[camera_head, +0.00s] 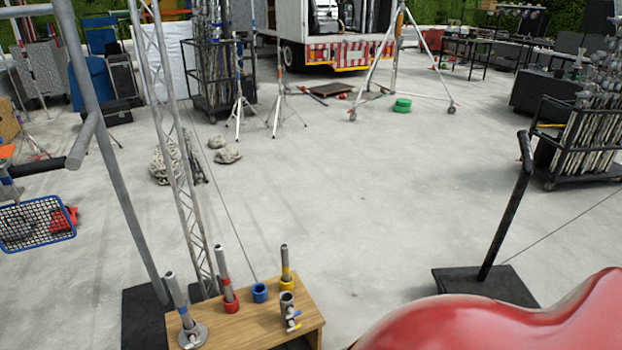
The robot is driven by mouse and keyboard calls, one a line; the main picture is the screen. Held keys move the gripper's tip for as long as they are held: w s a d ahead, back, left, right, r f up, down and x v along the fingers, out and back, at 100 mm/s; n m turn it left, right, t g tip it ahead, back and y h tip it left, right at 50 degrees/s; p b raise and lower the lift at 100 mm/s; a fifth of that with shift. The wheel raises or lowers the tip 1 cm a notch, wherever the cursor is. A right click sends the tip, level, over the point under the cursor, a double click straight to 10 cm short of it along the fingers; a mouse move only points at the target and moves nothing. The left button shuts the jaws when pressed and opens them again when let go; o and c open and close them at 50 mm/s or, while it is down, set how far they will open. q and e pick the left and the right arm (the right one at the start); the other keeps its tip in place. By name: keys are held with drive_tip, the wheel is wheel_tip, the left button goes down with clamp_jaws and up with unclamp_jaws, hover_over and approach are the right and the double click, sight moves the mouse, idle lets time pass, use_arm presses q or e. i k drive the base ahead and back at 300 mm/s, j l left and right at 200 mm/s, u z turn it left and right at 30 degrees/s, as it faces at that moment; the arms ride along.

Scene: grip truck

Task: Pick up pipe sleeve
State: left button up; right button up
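A wooden bench (262,328) stands at the bottom centre-left with several short pipes and collars on it. A blue ring-shaped sleeve (260,292) sits on its top with no pipe in it. A grey pipe with a red collar (230,302) stands left of it. A grey pipe with a yellow collar (287,281) stands at the back right. A short grey sleeve (287,300) with a small clamp-like fitting (293,319) is near the right front. A grey pipe on a round flange (190,335) stands at the left. Neither gripper is in view.
A tall grey pole and lattice truss (178,150) rise behind the bench. A black bent post on a base (487,284) stands right. A large smooth red surface fills the lower right. A blue basket (38,222) is at left. The middle floor is clear.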

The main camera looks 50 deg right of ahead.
sight(286, 298)
drive_tip(key=z, duration=1.35)
